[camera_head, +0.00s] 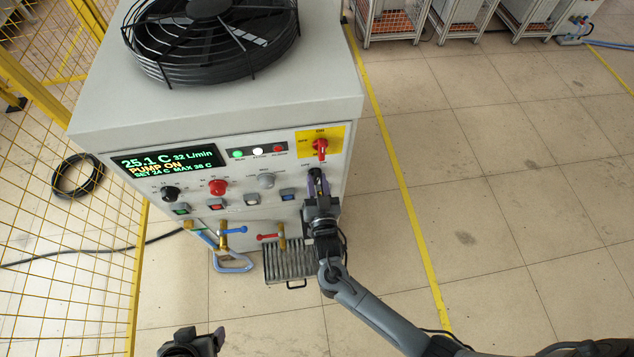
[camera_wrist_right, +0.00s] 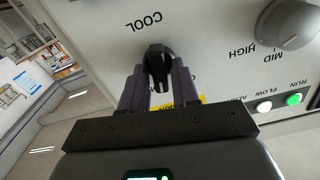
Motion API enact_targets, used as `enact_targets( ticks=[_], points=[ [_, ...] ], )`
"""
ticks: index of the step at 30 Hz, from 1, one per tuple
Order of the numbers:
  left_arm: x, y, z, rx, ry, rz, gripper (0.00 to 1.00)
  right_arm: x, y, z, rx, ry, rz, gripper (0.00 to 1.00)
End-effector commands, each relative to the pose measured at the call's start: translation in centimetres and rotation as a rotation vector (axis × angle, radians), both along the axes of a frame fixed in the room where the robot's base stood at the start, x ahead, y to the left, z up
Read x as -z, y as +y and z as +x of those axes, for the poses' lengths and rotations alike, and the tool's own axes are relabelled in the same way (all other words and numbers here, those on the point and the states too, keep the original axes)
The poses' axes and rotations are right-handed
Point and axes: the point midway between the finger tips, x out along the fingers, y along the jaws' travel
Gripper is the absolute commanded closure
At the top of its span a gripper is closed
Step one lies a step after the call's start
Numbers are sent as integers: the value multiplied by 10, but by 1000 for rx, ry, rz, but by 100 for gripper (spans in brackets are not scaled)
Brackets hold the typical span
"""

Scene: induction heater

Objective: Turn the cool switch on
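The cool switch (camera_wrist_right: 158,62) is a black knob under the word COOL, which reads upside down in the right wrist view. My right gripper (camera_wrist_right: 160,82) has its two purple-grey fingers apart, one on each side of the knob; a narrow gap shows beside it, and contact is not clear. In the head view my right gripper (camera_head: 318,178) is at the lower right of the machine's front panel and hides the switch. My left gripper (camera_head: 200,342) is at the bottom edge, partly cut off, away from the machine.
A red rotary switch on a yellow plate (camera_head: 321,149) sits just above my right gripper. A grey knob (camera_head: 266,181) is to its left, and a blue button (camera_head: 288,195) is close by. Valves, hoses and a finned metal block (camera_head: 290,262) are below. Yellow fencing stands at left.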

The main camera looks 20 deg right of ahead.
Motion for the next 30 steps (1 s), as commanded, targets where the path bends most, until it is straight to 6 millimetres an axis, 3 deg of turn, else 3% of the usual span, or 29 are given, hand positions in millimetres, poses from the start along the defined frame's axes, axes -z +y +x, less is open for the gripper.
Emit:
enact_targets(
  ticks=[2,14,30],
  points=[
    [0,0,0,0,0,0,22,0,0,0,0,1,0,57],
    [-1,-2,0,-5,0,-8,22,1,1,-6,-1,3,0,57],
    [-6,-3,0,-7,1,-11,22,1,20,-85,0,3,0,57]
  ],
)
